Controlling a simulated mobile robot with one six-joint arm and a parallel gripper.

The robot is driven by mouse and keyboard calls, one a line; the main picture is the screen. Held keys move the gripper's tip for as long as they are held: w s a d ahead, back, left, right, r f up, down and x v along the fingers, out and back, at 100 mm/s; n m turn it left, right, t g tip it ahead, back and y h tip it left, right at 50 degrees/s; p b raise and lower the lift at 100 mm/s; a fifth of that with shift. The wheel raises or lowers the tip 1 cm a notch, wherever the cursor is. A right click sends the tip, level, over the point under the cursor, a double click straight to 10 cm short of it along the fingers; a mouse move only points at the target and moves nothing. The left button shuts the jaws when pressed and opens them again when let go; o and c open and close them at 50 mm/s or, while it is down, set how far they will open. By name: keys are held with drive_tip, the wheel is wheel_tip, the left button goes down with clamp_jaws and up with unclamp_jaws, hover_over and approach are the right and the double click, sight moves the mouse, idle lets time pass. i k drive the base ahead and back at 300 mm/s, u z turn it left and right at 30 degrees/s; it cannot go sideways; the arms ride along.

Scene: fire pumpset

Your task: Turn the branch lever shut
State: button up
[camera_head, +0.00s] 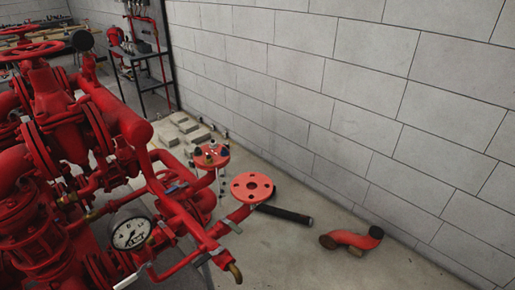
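The red pumpset (65,140) fills the left side of the head view. Thin red branch pipes (190,222) run from it toward the middle. Small grey lever-like handles sit on these pipes: one by the upper branch (177,188), one below the round flange (232,226), and one lower down (207,257). I cannot tell which is the branch lever, nor whether any of them is open or shut. A brass elbow outlet (236,273) ends the lowest pipe. My gripper is not in view.
A white-faced gauge (131,233) stands in front of the pumps. A red flange (251,187) faces up beside the branches. A dark tube (285,214) and a loose red elbow pipe (352,240) lie on the floor. A block wall (370,110) bounds the right; floor at lower right is clear.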

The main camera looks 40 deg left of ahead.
sight(172, 189)
drive_tip(key=z, duration=0.2)
drive_tip(key=k, duration=0.15)
drive_tip(key=u, duration=2.3)
drive_tip(key=i, duration=0.4)
drive_tip(key=u, duration=0.4)
